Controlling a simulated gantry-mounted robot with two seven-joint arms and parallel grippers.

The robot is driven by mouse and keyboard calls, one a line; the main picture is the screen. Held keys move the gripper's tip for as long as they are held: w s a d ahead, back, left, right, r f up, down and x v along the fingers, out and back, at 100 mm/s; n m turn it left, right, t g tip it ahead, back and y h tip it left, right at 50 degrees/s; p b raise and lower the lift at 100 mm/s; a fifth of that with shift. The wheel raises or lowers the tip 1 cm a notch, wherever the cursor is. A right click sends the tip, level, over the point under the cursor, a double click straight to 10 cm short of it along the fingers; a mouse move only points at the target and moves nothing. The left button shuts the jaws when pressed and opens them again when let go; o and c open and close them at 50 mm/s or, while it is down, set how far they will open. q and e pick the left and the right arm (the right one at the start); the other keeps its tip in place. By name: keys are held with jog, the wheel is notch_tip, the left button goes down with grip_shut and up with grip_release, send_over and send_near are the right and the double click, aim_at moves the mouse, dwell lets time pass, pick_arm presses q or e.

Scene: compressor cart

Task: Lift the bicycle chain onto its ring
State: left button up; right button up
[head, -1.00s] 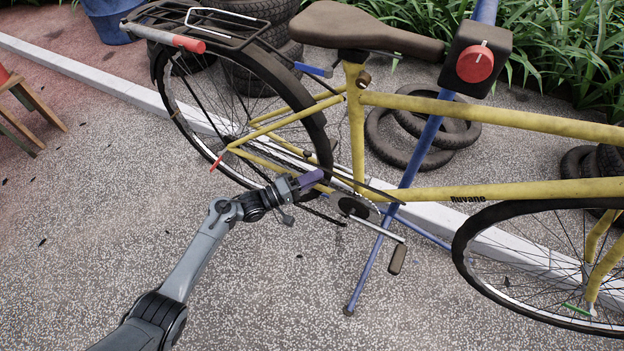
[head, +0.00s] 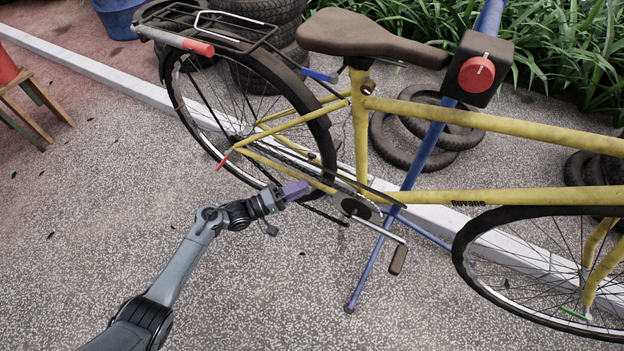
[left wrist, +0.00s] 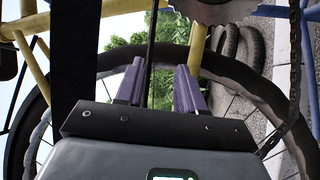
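The yellow bicycle (head: 362,140) is held in a blue repair stand. Its dark chainring (head: 357,207) sits by the crank and also shows at the top of the left wrist view (left wrist: 215,9). The bicycle chain (head: 325,214) sags as a dark line below the ring; in the left wrist view a length of chain (left wrist: 288,128) hangs at the right. My left gripper (head: 302,188) is left of the chainring, near the lower rear wheel. Its purple fingers (left wrist: 160,88) are apart, with a thin dark bar showing between them; I see nothing gripped. My right gripper is not in view.
The stand's blue leg (head: 376,265), the crank with its pedal (head: 397,260) and the rear wheel (head: 318,150) crowd the space around the gripper. Loose tyres (head: 395,145) lie behind the frame. A wooden stool (head: 38,115) stands far left. The pavement in front is clear.

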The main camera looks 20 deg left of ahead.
pick_arm(q)
jog(key=p+v, duration=0.1)
jog(key=v, duration=0.4)
jog(key=shift+a, duration=0.1)
jog(key=shift+c, duration=0.3)
